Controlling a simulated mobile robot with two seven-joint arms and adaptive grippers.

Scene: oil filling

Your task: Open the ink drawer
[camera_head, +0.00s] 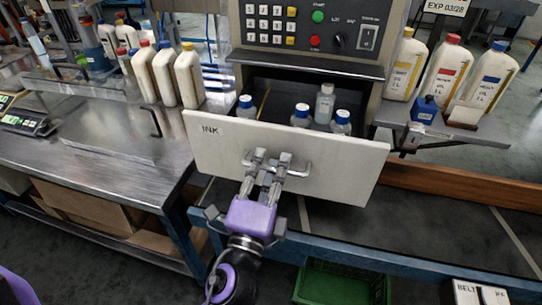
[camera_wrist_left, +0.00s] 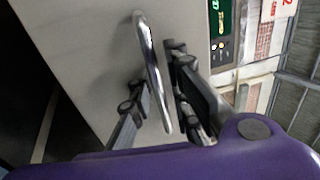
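The ink drawer (camera_head: 350,165) has a pale front marked INK and is pulled well out below the control panel. Inside it stand several blue-capped bottles (camera_head: 324,103). Its metal bar handle (camera_head: 303,170) is on the middle of the front. My purple left gripper (camera_head: 270,160) is at the handle with its two fingers apart. In the left wrist view the handle (camera_wrist_left: 152,70) runs between the spread fingers of the left gripper (camera_wrist_left: 160,85), with some gap visible; firm contact cannot be told. My right gripper is not in view.
A steel table (camera_head: 110,130) with white jugs (camera_head: 188,75) stands left of the drawer. More jugs (camera_head: 447,68) and a small blue item (camera_head: 424,108) sit on the right shelf. A blue-edged rail (camera_head: 420,255) and a green crate (camera_head: 340,285) are below.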

